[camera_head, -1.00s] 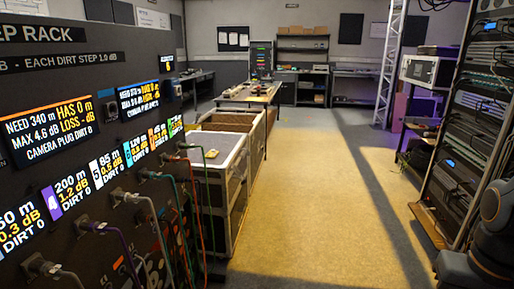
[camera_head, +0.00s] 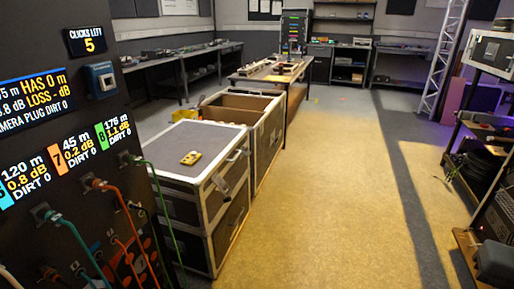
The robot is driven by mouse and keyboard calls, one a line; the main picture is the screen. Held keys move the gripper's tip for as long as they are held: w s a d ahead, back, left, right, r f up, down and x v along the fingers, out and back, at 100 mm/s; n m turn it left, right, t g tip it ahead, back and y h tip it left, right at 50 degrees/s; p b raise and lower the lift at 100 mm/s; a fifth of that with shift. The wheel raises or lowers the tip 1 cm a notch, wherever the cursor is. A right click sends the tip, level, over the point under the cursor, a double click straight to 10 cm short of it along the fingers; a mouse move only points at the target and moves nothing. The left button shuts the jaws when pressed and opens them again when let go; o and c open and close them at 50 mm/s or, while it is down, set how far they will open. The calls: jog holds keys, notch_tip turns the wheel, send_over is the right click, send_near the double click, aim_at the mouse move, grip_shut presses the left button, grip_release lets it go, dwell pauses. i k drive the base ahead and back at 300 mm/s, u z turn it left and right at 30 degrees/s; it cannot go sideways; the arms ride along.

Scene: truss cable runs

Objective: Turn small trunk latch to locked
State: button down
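A grey-topped trunk (camera_head: 168,152) with metal edges stands left of centre, closed, stacked on another case (camera_head: 231,225). A yellow handheld device (camera_head: 191,158) lies on its lid. Behind it stands a second, open trunk (camera_head: 268,137). Dark fittings (camera_head: 222,186) show on the right side of the closed trunk, but they are too small to tell which is a latch or how it is turned. I cannot tell which trunk is the small one. My gripper is not in view.
A dark panel (camera_head: 50,125) with displays and colored cables (camera_head: 125,225) stands close at left. A long table (camera_head: 272,72) stands beyond the trunks. Equipment shelving (camera_head: 490,130) lines the right. The yellow-lit floor (camera_head: 345,190) between is clear.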

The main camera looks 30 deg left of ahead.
aim_at(246, 154)
jog(key=u, duration=1.6)
jog(key=k, duration=0.55)
jog(key=z, duration=0.6)
jog(key=i, duration=1.55)
jog(key=u, duration=0.15)
